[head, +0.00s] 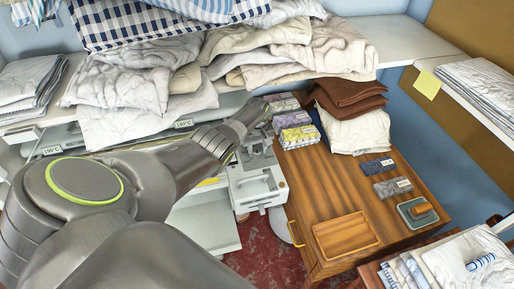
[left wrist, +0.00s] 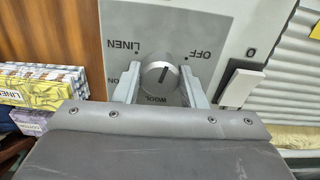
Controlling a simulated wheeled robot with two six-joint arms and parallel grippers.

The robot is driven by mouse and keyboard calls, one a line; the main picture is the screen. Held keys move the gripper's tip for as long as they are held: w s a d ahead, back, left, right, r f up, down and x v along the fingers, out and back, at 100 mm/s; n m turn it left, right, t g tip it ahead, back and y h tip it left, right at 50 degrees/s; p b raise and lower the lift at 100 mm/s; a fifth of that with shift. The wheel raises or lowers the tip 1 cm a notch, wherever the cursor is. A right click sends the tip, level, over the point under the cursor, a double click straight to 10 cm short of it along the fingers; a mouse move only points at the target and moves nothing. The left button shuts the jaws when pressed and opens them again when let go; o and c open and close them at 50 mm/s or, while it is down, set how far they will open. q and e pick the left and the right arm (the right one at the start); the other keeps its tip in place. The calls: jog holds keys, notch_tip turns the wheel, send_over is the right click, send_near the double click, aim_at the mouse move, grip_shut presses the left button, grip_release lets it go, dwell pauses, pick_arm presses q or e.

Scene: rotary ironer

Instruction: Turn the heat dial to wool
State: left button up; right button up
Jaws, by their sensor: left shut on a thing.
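The heat dial (left wrist: 160,76) is a round grey knob on a grey panel (left wrist: 212,22) in the left wrist view. LINEN is printed at its upper left, OFF at its upper right and WOOL just below it. A label at its lower left is partly hidden, with only "ON" showing. A short dark line on the knob's face runs nearly along the OFF–WOOL direction; which end is the pointer I cannot tell. My left gripper (head: 257,150) is at the ironer's white end housing (head: 257,187), its fingers shut on the dial from both sides. My right gripper is not in view.
A black-and-white rocker switch (left wrist: 238,84) sits right of the dial. A wooden cabinet (head: 345,205) stands right of the ironer, holding several small boxes (head: 297,135), brown folded cloths (head: 350,93) and a small tray (head: 417,212). Heaped linen (head: 140,85) lies behind my left arm.

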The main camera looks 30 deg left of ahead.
aim_at(257, 149)
pick_arm(q)
jog(key=shift+w+r+n, duration=0.1)
jog(key=shift+r+n, duration=0.05)
jog(key=shift+n, duration=1.05)
jog(key=o, duration=1)
jog(key=shift+r+p, duration=1.05)
jog(key=shift+r, duration=0.65)
notch_tip(257, 149, up, 14)
jog(key=b, duration=0.2)
jog(key=shift+f, duration=0.15)
